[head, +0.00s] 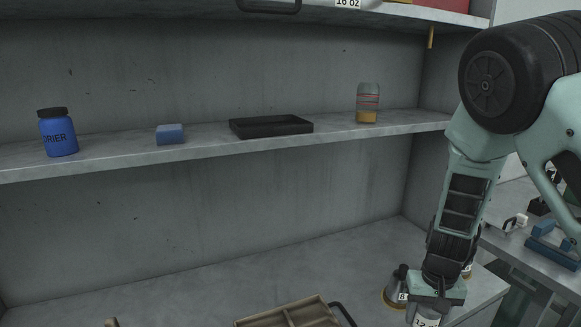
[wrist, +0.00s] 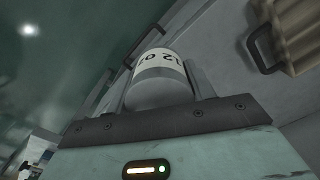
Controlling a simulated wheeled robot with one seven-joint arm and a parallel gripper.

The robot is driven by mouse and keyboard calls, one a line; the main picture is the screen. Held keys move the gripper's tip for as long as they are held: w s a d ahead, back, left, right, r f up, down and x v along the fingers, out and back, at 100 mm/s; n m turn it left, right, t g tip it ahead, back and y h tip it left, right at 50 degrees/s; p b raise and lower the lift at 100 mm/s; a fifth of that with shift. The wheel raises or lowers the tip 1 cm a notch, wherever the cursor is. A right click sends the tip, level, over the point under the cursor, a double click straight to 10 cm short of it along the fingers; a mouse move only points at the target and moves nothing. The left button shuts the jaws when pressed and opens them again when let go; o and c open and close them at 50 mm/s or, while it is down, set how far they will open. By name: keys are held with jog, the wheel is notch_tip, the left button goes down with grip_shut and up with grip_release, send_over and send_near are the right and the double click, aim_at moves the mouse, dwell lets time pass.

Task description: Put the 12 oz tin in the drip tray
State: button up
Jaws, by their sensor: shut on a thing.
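My gripper (head: 432,304) points down at the lower right of the head view. It is shut on the 12 oz tin (head: 426,320), a grey can whose white label is cut off by the lower picture edge. In the wrist view the tin (wrist: 162,78) sits between the two fingers, with "12 oz" readable on its label. A shallow black tray (head: 271,133), which looks like the drip tray, lies on the middle shelf, up and left of my gripper. It looks empty, though its inside is dark.
Left of the tray are a blue block (head: 170,135) and a blue jar (head: 58,136); right of it is a jar with an amber bottom (head: 367,103). An upper shelf overhangs.

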jog(key=shift+w+d+f+n, duration=0.15)
jog(key=shift+w+d+n, duration=0.15)
jog(key=shift+d, duration=0.2)
jog(key=shift+w+d+f+n, duration=0.1)
jog(key=shift+w+d+n, duration=0.1)
jog(key=shift+d+n, duration=0.25)
jog(key=shift+d+f, duration=0.25)
jog(key=s+f, duration=0.4)
jog(key=f, duration=0.1)
jog(key=shift+s+f, duration=0.15)
jog(key=shift+n, duration=0.25)
